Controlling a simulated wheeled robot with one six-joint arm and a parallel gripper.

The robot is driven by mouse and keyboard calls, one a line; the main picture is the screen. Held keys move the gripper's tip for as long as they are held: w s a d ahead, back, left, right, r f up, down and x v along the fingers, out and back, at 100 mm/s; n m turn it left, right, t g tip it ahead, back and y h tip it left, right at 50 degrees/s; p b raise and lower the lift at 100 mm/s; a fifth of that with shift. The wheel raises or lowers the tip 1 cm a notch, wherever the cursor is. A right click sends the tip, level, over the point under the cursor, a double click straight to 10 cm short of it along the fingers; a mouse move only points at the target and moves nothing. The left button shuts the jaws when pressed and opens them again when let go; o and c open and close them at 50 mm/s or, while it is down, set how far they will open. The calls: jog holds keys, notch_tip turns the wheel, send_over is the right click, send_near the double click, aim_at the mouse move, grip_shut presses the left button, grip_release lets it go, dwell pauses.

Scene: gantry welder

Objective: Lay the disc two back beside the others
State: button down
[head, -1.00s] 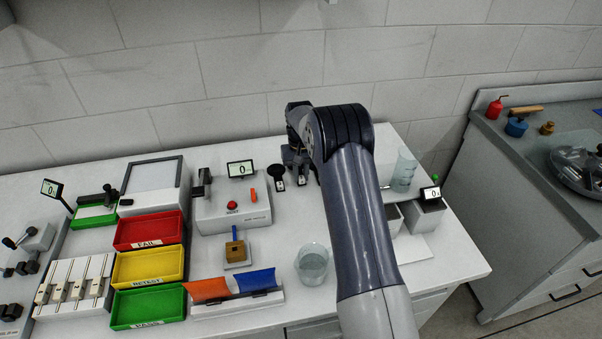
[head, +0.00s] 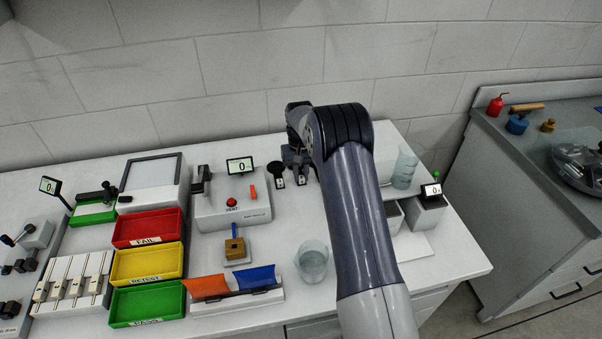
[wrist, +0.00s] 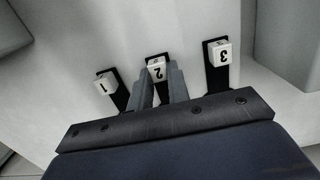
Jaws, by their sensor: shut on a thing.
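Disc two (wrist: 157,68), a black piece with a white tag marked 2, is between the fingertips of my gripper (wrist: 158,82) in the wrist view. The gripper is shut on it, and the fingers hide its lower part. Disc one (wrist: 105,84) is to its left and disc three (wrist: 217,55) to its right, both black with white number tags, lying on the pale counter. Disc two is between them in the row; I cannot tell whether it touches the counter. In the head view my gripper (head: 297,172) is low at the back of the counter, partly behind my arm.
A grey device with a red button (head: 231,202) stands left of the gripper. A clear beaker (head: 312,262) stands in front, and another (head: 404,168) is to the right. Red (head: 148,228), yellow and green trays are at left.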

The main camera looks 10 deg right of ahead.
dwell(0.3)
jog(key=c, duration=1.3)
grip_release()
jog(key=shift+o, duration=0.2)
notch_tip(320, 180, up, 11)
jog(key=b, duration=0.1)
jog(key=shift+w, duration=0.35)
jog(key=shift+f, duration=0.2)
jog(key=f, duration=0.7)
jog(key=f+p, duration=0.1)
jog(key=f, duration=0.2)
jog(key=shift+s+f, duration=0.3)
jog(key=shift+s, duration=0.1)
jog(key=shift+r+p, duration=0.3)
jog(key=shift+r, duration=0.1)
jog(key=shift+f, duration=0.15)
